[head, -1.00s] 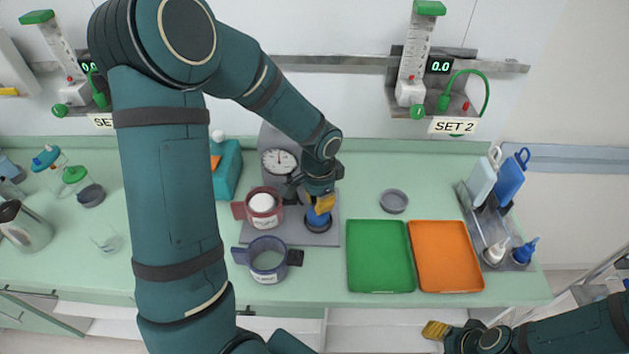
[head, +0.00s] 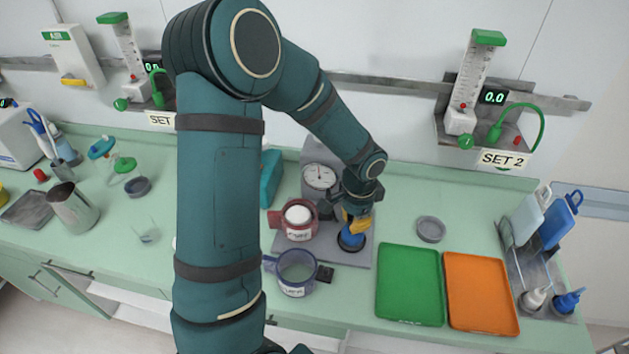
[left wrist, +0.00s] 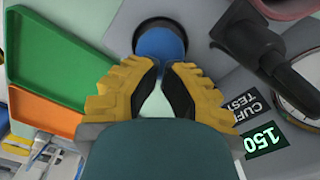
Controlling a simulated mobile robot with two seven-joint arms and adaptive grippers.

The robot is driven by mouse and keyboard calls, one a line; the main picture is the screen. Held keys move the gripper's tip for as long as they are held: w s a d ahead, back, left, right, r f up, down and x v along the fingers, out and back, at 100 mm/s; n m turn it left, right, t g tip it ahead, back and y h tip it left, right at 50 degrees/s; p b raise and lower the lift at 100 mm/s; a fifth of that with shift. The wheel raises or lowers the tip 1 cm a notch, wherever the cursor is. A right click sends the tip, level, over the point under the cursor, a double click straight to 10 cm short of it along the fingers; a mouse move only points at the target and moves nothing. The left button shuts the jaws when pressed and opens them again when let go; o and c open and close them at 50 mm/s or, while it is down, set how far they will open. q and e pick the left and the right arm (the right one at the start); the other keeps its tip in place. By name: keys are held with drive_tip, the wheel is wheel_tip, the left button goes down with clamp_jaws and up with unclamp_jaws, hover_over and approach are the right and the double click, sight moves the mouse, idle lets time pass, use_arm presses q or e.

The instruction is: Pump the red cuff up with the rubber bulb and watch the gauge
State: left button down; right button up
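The red cuff (head: 299,233) sits on the grey base plate (head: 345,255) around a white cylinder. The rubber bulb (head: 351,240) is blue and stands upright to its right; it also shows in the left wrist view (left wrist: 160,45). The gauge (head: 320,177) is a round white dial behind them, its needle pointing roughly up. My left gripper (head: 357,223) is over the bulb. Its yellow fingertips (left wrist: 161,68) are close together with a narrow gap, overlapping the bulb's near edge; whether they grip it is unclear. My right gripper is out of view.
A blue cuff (head: 297,287) stands in front. Green (head: 410,310) and orange (head: 480,310) trays and a grey dish (head: 431,230) lie right. A bottle rack (head: 515,262) stands far right.

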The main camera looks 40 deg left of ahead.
use_arm(q)
drive_tip(key=shift+r+p, duration=2.4)
drive_tip(key=shift+r, duration=0.65)
